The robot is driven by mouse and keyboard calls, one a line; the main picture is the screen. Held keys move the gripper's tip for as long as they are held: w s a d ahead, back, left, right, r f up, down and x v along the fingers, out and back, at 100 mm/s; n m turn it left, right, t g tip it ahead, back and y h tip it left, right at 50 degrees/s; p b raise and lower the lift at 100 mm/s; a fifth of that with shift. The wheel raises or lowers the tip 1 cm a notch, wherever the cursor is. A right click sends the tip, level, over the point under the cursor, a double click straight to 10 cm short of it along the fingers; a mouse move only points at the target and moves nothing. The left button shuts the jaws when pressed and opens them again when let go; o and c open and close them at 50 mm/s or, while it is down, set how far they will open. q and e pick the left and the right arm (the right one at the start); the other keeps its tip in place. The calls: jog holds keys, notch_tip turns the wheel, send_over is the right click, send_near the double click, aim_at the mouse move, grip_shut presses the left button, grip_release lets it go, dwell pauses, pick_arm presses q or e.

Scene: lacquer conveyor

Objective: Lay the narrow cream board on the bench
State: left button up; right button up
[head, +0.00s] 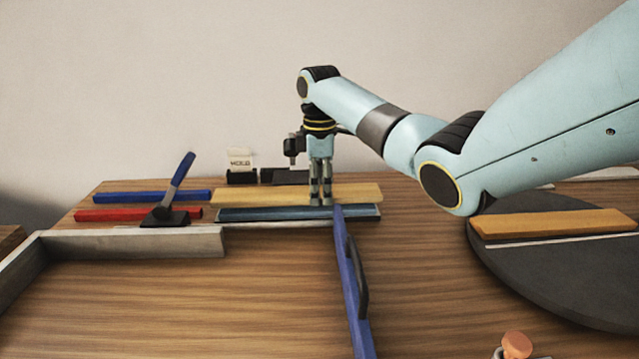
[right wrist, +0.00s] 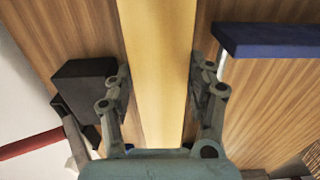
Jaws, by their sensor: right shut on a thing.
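A long, narrow cream-yellow board (head: 250,195) lies level across the far part of the wooden bench (head: 290,290). My right gripper (head: 321,202) points down over its right half. In the right wrist view the board (right wrist: 158,60) runs between the two fingers (right wrist: 159,80), which close on its long sides. I cannot tell whether the board rests on the bench or is slightly raised. My left gripper is not in view.
A dark blue board (head: 270,214) lies just in front. A blue bar with a dark handle (head: 350,280) runs toward me. A grey fence (head: 130,243) stands left. Another yellow board (head: 550,223) lies on a dark round plate (head: 570,270).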

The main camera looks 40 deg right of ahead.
jog(key=o, duration=1.5)
jog(key=shift+r, duration=0.25)
notch_tip(320, 180, up, 13)
jog(key=p, duration=0.2)
jog(key=shift+f+p, duration=0.1)
jog(key=shift+p, duration=0.2)
jog(key=shift+f, duration=0.15)
